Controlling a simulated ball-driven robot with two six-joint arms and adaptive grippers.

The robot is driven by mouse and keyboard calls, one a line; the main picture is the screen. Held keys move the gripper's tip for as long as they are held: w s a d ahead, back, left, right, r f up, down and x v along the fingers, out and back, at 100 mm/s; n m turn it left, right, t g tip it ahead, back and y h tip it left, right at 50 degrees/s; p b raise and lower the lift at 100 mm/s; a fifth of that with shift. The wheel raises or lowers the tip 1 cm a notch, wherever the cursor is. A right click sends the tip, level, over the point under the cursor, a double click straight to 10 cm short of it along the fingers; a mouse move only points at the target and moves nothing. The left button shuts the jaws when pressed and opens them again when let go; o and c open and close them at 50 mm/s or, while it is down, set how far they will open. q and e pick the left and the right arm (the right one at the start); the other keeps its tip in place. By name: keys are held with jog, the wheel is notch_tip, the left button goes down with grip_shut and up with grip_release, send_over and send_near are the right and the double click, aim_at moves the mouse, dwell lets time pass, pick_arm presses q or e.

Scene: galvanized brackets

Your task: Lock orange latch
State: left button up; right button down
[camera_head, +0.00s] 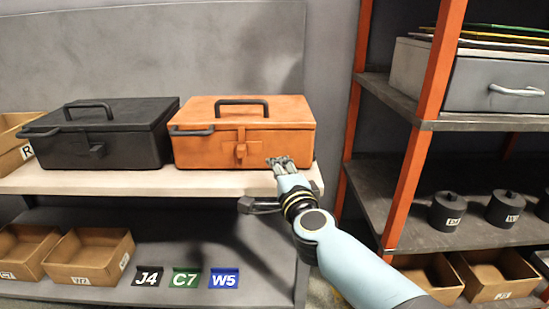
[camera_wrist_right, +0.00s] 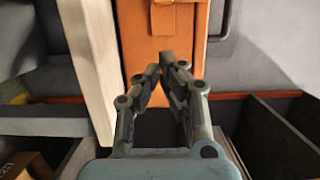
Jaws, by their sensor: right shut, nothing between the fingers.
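The orange toolbox (camera_head: 290,143) stands on the upper left shelf with its lid down. Its orange latch (camera_head: 241,151) is at the middle of the front face, and I cannot tell whether it is locked. My right gripper (camera_head: 279,161) is shut and empty, in front of the box's lower right front, to the right of the latch. In the right wrist view the shut fingers (camera_wrist_right: 159,68) point at the orange front (camera_wrist_right: 133,25), with the latch (camera_wrist_right: 165,17) beyond the fingertips, apart from them. My left gripper is out of view.
A black toolbox (camera_head: 130,140) stands close at the left of the orange one. The pale shelf edge (camera_head: 130,182) runs just below my right gripper. A red-posted rack (camera_head: 405,190) stands at the right. Open bins (camera_head: 100,262) sit on the lower shelf.

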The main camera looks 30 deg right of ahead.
jog(key=v, duration=0.5)
jog(key=shift+s, duration=0.3)
jog(key=shift+s+f, duration=0.1)
jog(key=s+f+n+g+y, duration=0.1)
jog(key=s+f+n+g, duration=0.25)
jog(key=s+f, duration=0.55)
jog(key=s+a+f+n+g+y, duration=0.15)
jog(key=s+f+n, duration=0.3)
jog(key=f, duration=0.85)
jog(key=s+f+n+g+y, duration=0.2)
jog(key=s+f+n+g, duration=0.3)
jog(key=f, duration=0.6)
jog(key=s+d+f+n+g, duration=0.1)
jog(key=s+f+n+g, duration=0.2)
jog(key=s, duration=1.2)
jog(key=s+d+f+n+g, duration=0.1)
jog(key=s+f+n+g, duration=0.2)
jog(key=s+f, duration=0.6)
jog(key=s+n, duration=0.2)
jog(key=s, duration=0.4)
jog(key=shift+s+f+n, duration=0.25)
jog(key=shift+f+n, duration=0.05)
jog(key=shift+f, duration=0.1)
jog(key=shift+d, duration=0.1)
